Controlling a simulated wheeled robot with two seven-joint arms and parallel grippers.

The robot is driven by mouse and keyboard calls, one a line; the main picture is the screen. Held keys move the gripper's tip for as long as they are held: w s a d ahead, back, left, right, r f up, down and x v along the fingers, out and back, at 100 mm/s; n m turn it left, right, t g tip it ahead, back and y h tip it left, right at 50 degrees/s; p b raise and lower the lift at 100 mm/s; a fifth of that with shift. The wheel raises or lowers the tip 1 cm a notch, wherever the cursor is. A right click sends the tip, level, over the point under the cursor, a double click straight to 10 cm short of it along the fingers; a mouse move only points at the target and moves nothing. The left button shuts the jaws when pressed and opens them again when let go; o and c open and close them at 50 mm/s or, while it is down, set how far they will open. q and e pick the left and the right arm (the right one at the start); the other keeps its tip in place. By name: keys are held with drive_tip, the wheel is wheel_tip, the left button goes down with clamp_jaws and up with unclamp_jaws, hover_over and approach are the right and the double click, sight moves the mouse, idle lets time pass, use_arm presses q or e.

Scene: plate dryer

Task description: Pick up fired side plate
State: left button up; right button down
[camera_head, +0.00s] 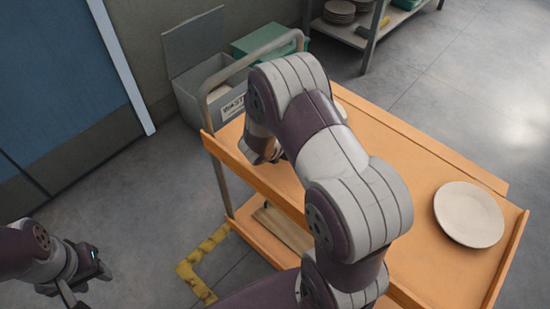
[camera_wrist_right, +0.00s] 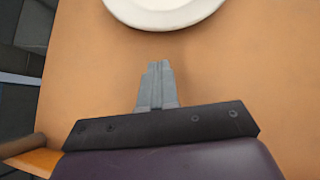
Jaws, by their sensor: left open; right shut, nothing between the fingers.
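A round off-white plate (camera_head: 468,214) lies flat on the orange top of the cart (camera_head: 425,255), near its right end. In the right wrist view, part of a pale plate (camera_wrist_right: 165,8) lies on the orange surface, cut off by the top edge. I cannot tell if it is the same plate. My right gripper (camera_wrist_right: 158,66) is shut and empty, with its tips a little short of that plate and apart from it. In the head view my right arm covers the cart's middle and largely hides that gripper. My left gripper (camera_head: 88,284) is open and empty, off the cart at lower left.
A grey waste bin (camera_head: 205,98) with a raised lid and a green container (camera_head: 262,42) stand behind the cart's handle (camera_head: 205,115). A metal shelf (camera_head: 345,32) with stacked plates (camera_head: 339,12) is at the back. Yellow floor marking (camera_head: 192,271) lies left of the cart.

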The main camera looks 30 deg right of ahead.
drive_tip(key=d, duration=0.1)
drive_tip(key=w+d, duration=0.1)
drive_tip(key=d, duration=0.1)
drive_tip(key=shift+w+r, duration=0.15)
drive_tip(key=shift+w, duration=0.05)
drive_tip(key=shift+w+d, duration=0.15)
drive_tip(key=shift+w, duration=0.1)
drive_tip(key=shift+s, duration=0.1)
drive_tip(key=shift+w+d+b, duration=0.1)
drive_tip(key=shift+w+d, duration=0.35)
drive_tip(key=shift+d, duration=0.3)
drive_tip(key=shift+w+d+b, duration=0.15)
drive_tip(key=shift+w+d, duration=0.3)
drive_tip(key=shift+d, duration=0.35)
drive_tip(key=shift+w+d+b, duration=0.1)
drive_tip(key=shift+w+d, duration=0.35)
drive_tip(key=shift+d, duration=0.3)
